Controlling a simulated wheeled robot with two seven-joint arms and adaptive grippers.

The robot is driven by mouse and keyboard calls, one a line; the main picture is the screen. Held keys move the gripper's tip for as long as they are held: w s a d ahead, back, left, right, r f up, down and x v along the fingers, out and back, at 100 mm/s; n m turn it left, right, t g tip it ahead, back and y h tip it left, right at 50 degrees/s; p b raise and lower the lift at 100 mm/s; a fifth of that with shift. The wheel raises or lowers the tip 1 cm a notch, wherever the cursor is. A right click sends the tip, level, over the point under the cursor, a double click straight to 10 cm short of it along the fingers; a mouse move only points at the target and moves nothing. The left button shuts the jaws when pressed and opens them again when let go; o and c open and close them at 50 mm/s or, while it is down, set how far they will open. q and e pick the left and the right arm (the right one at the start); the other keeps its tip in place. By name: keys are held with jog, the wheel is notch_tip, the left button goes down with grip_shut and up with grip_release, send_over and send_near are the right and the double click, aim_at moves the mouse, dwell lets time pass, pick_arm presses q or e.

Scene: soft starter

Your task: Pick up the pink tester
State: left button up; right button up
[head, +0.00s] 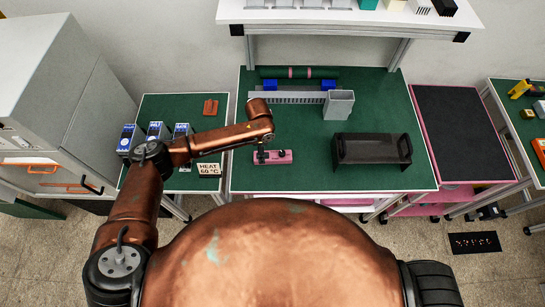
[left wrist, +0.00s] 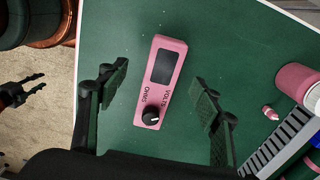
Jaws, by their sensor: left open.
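The pink tester (head: 284,158) lies on the green table near its front edge, partly hidden by my left gripper in the head view. In the left wrist view the tester (left wrist: 164,88) has a dark screen and a black dial, with lettering between them. My left gripper (left wrist: 160,92) is open above it, one finger on each side of the tester, with visible gaps between. My left gripper also shows in the head view (head: 264,152). My right gripper (left wrist: 33,92) shows at the left edge of the left wrist view, over the floor, its fingers apart.
A black bin (head: 371,149) stands right of the tester. A grey slotted rail (head: 289,97) and grey box (head: 339,104) lie further back. A pink cylinder (left wrist: 297,80) and a small pink piece (left wrist: 270,112) are beyond the tester. The table between tester and black bin is clear.

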aim_at(272, 157)
pick_arm(q)
notch_tip(272, 157, down, 2)
jog(key=shift+a+f, duration=0.1)
jog(key=shift+f, duration=0.05)
jog(key=f, duration=0.2)
jog(key=f+p, duration=0.1)
jog(key=f, duration=0.1)
jog(key=shift+w+d, duration=0.25)
jog(key=shift+w, duration=0.1)
jog(key=shift+f, duration=0.65)
jog(key=shift+c, duration=0.2)
jog(key=c, duration=1.4)
jog(key=shift+o, duration=0.2)
jog(key=shift+r, duration=0.1)
